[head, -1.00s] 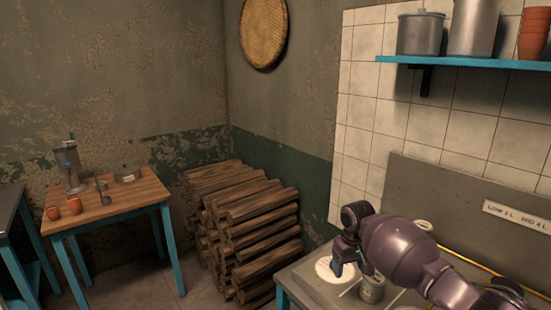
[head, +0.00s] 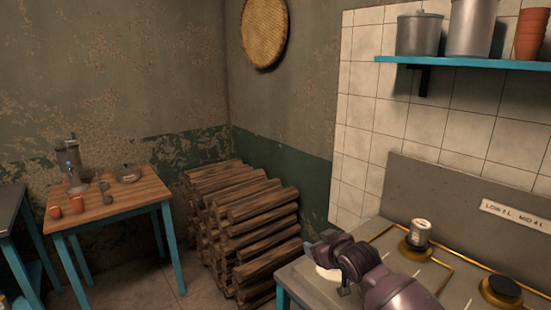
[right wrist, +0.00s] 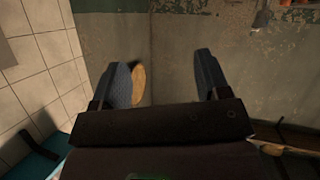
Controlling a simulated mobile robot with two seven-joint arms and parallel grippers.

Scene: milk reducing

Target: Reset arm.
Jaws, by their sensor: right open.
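My right gripper (head: 318,252) is at the left end of the stove counter (head: 300,290) in the head view, by a white round patch (head: 327,272) there. In the right wrist view its two fingers (right wrist: 166,78) are wide apart with nothing held between them; the wall lies beyond. My right arm comes in from the lower right and hides part of the counter. My left gripper is not in view.
A metal can (head: 420,232) stands on the rear burner; another burner (head: 501,290) is bare. A blue shelf (head: 470,62) with pots is above. Stacked logs (head: 250,225) stand left of the counter. A wooden table (head: 125,205) holds cups and a metal vessel.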

